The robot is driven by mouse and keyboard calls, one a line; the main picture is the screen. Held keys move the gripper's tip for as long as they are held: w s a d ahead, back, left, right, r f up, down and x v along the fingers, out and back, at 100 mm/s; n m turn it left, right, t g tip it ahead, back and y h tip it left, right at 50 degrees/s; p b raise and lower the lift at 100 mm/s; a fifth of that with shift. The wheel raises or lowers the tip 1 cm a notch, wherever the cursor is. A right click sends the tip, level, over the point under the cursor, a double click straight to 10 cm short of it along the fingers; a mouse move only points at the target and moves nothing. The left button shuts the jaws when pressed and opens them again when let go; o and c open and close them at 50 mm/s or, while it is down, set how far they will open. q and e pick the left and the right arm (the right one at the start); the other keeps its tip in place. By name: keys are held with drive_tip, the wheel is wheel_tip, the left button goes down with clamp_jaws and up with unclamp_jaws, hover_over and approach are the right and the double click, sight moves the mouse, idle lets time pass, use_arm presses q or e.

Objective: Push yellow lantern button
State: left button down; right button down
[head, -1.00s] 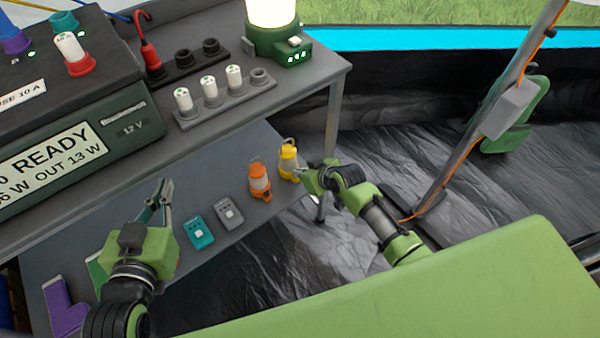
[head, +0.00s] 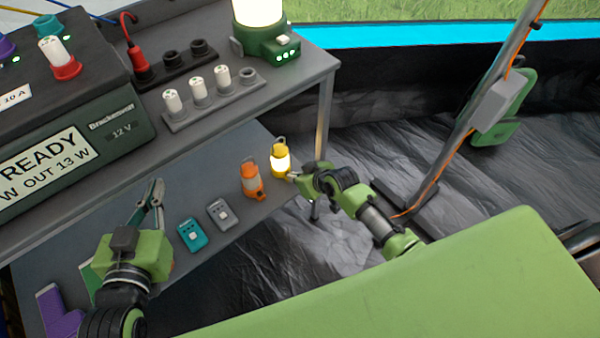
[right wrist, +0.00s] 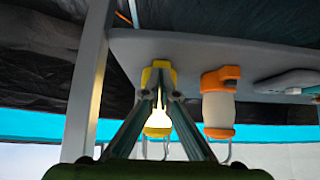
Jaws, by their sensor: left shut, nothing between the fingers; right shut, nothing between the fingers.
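The yellow lantern (head: 281,158) stands upright on the lower shelf, near its right end, and its globe glows. In the right wrist view the lit lantern (right wrist: 158,122) shows partly behind my finger tips, upside down in that picture. My right gripper (head: 293,177) is shut and empty, its tips at the lantern's lower base; I cannot tell if they touch. The button is hidden behind the tips. My left gripper (head: 155,190) is shut and empty, above the left part of the lower shelf.
An orange lantern (head: 251,180) stands left of the yellow one; it also shows in the right wrist view (right wrist: 219,105). Grey (head: 221,214) and teal (head: 190,235) devices lie further left. The table leg (head: 323,120) is close to my right gripper. A large lit lantern (head: 262,40) stands above.

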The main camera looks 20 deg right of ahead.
drive_tip(key=v, duration=0.7)
drive_tip(key=shift+w+r, duration=0.25)
drive_tip(key=shift+r, duration=0.2)
drive_tip(key=shift+a, duration=0.15)
